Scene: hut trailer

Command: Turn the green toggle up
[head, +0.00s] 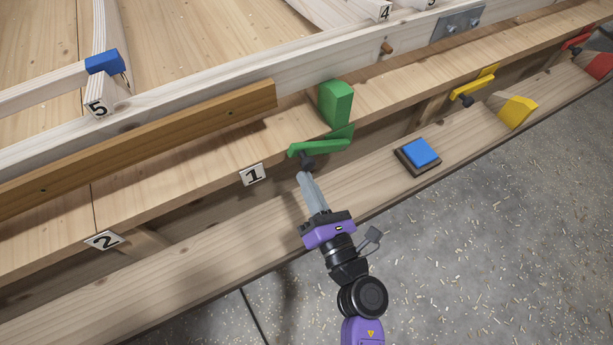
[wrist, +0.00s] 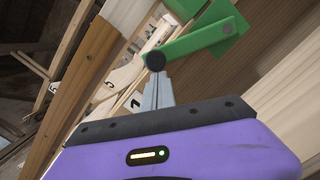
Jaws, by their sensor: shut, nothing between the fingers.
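In the wrist view the toggle (wrist: 197,40) extends right from the pivot, directly beyond the fingertips (wrist: 157,80). Whether the fingertips touch it, I cannot tell.
A blue button (head: 420,152) sits on the lower ledge to the right. Beyond it are a yellow lever (head: 474,87) and a yellow block (head: 517,111), with red parts at the far right. A brown beam (head: 150,145) lies on the upper ledge.

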